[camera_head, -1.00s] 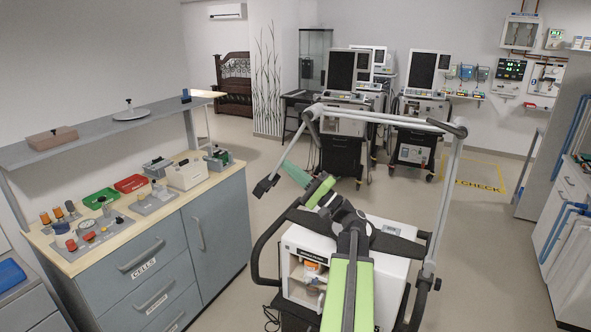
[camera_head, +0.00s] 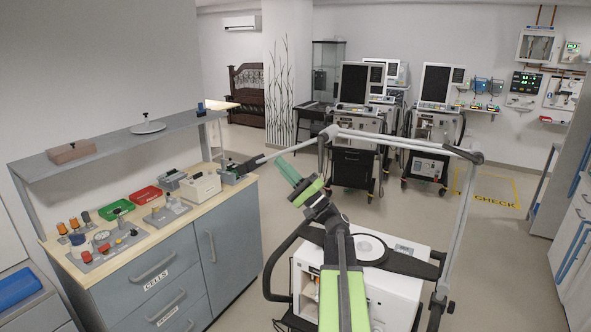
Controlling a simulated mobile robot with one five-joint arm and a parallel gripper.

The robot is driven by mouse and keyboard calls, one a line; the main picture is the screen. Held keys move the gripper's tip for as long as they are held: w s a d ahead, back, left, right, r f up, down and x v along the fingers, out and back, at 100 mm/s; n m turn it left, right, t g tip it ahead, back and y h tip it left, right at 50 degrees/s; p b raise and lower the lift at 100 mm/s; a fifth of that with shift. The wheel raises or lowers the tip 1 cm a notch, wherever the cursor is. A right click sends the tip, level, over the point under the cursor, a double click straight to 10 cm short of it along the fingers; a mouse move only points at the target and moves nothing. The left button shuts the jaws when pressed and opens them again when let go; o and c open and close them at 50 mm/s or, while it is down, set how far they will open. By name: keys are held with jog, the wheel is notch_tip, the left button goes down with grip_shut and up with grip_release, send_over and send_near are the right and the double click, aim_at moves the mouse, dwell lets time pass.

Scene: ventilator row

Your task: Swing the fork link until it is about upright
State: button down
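The likely fork link is a thin grey link (camera_head: 288,152) with a dark end (camera_head: 232,170). It hangs from the dark joint (camera_head: 329,133) at the left end of a grey tubular arm (camera_head: 400,143). It slopes gently down to the left, nearer level than upright, and its dark end appears in front of the bench's back corner. My gripper (camera_head: 287,168), with a teal tip beyond a green wrist, points up and left just below the link. I cannot tell whether it touches the link or whether its fingers are apart.
A bench (camera_head: 135,252) with drawers and small devices stands at the left under a grey shelf (camera_head: 125,143). A white cabinet unit (camera_head: 405,245) is close in front, beneath my arm. Ventilators (camera_head: 355,125) stand behind. Open floor (camera_head: 500,240) lies to the right.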

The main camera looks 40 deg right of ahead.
jog(key=w+r+p, duration=0.1)
jog(key=r+p, duration=0.1)
jog(key=r, duration=0.1)
jog(key=w+a+r+p, duration=0.1)
jog(key=w+r+p, duration=0.1)
jog(key=r+p, duration=0.1)
jog(key=w+r+p, duration=0.1)
jog(key=r+p, duration=0.2)
jog(key=shift+w+a+r, duration=0.1)
jog(key=shift+w+a, duration=0.05)
jog(key=shift+a, duration=0.15)
jog(key=shift+w+r+p, duration=0.15)
jog(key=shift+r+p, duration=1.15)
jog(key=shift+p, duration=0.1)
